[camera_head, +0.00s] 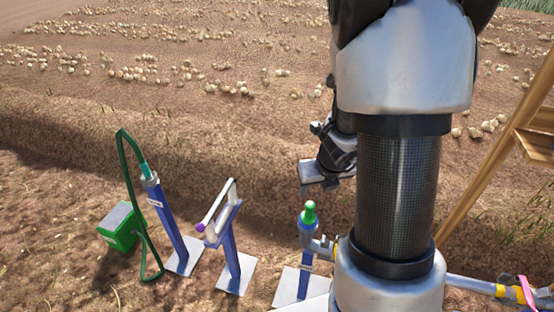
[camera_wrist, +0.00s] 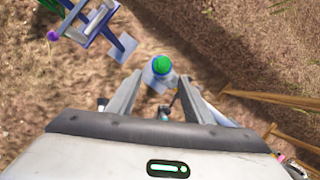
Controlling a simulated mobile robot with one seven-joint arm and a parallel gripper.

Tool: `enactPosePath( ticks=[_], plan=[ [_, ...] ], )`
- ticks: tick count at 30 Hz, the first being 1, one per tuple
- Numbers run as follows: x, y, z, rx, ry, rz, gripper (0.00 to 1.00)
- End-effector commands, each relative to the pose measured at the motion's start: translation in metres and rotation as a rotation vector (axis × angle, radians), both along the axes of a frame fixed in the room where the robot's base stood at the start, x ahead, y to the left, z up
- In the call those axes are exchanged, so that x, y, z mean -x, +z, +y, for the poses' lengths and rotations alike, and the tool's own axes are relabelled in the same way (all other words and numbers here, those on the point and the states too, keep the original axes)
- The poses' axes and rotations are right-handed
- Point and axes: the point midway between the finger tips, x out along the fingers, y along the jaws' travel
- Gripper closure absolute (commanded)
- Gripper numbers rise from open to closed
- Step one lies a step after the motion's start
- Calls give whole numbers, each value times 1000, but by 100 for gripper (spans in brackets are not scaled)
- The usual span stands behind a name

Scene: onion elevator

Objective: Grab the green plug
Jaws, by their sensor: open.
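The green plug (camera_head: 309,213) sits upright on top of a grey-blue post fitting (camera_head: 307,240) in the head view, left of my arm. In the wrist view the green plug (camera_wrist: 162,63) shows from above as a round green top, just beyond and between my fingertips. My gripper (camera_wrist: 143,80) is open and empty, with one finger on each side of the line to the plug. In the head view my gripper (camera_head: 318,180) is above the plug and apart from it. The arm hides part of what is behind it.
Left stand a blue post with a purple-tipped white lever (camera_head: 217,207), then a post (camera_head: 165,215) with a green hose and a green box (camera_head: 119,228). A wooden frame (camera_head: 500,150) and a pipe with a yellow fitting (camera_head: 510,293) are at right. Onions lie on the soil behind.

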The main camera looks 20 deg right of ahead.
Motion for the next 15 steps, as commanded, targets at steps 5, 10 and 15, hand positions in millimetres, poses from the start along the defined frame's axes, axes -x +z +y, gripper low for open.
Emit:
enactPosePath(
  ticks=[5, 10, 15],
  plan=[
    [0, -35, -15, -19, -137, 17, 54],
    [-13, -70, -17, -19, -135, 17, 54],
    [-27, -103, -19, -19, -133, 16, 54]
  ],
)
